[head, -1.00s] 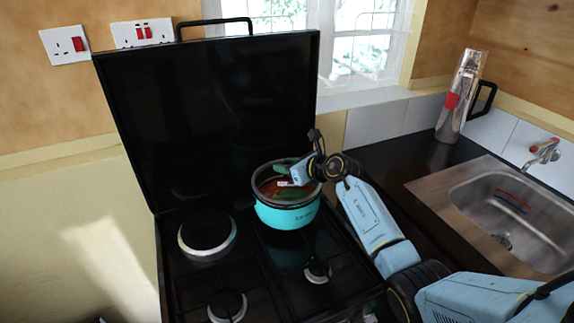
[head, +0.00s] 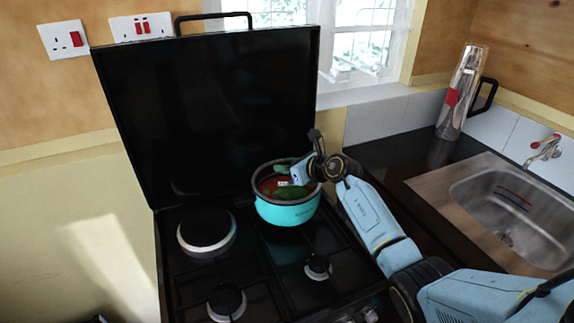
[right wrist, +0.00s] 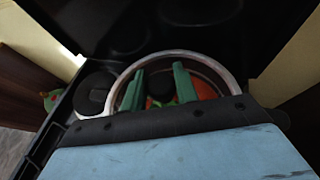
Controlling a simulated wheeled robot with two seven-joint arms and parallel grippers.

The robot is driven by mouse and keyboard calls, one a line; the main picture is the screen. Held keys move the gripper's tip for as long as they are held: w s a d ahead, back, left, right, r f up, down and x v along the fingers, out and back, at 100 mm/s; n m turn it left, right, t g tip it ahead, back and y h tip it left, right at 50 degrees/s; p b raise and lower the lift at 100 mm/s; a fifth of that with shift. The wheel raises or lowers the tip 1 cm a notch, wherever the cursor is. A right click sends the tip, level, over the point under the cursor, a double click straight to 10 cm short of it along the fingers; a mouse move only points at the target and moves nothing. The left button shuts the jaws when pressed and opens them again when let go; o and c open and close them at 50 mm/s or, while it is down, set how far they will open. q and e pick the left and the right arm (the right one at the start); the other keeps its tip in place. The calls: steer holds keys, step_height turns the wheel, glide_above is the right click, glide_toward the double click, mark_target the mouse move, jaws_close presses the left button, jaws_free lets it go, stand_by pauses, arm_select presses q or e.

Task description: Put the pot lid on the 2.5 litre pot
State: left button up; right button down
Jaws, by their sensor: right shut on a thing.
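The turquoise pot (head: 288,213) stands upright on the back right burner of the hob. The pot lid is clear with a metal rim, which shows as an arc in the right wrist view (right wrist: 176,55). In the head view the lid is over the pot's mouth, and red and green food shows there. My right gripper (head: 290,178) is at the pot's top, its green fingers shut on the lid's dark knob (right wrist: 162,89). Whether the lid's rim rests fully on the pot is hard to tell. My left gripper is out of view.
The raised black hob cover (head: 205,115) stands close behind the pot. Bare burners lie left (head: 207,230) and in front (head: 318,266). A metal sink (head: 505,205) and a shiny flask (head: 461,95) are at right on the dark worktop.

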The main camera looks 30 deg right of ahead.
steer(key=shift+r, duration=0.1)
steer(key=c, duration=1)
jaws_free()
steer(key=v, duration=1.3)
steer(key=shift+s, duration=0.2)
